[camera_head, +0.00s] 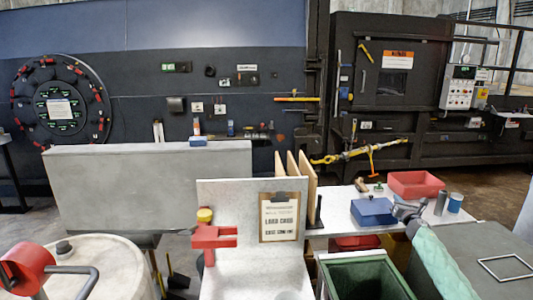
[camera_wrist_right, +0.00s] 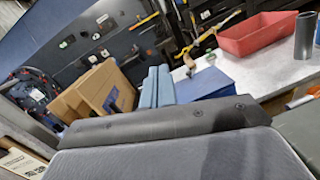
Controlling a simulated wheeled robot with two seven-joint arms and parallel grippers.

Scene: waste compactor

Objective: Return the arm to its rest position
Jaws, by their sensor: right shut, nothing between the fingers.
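My right arm (camera_head: 440,262), in a pale green sleeve, comes in from the lower right of the head view. Its gripper (camera_head: 402,210) is over the white worktable, beside the blue box (camera_head: 372,211). In the right wrist view the two pale blue fingers (camera_wrist_right: 158,86) are together with nothing between them. The blue box (camera_wrist_right: 203,84) shows just beyond the fingers there. Whether the gripper touches the box cannot be told. My left gripper is not in view.
Upright brown boards (camera_head: 302,180) and a clipboard panel (camera_head: 281,217) stand to the left.

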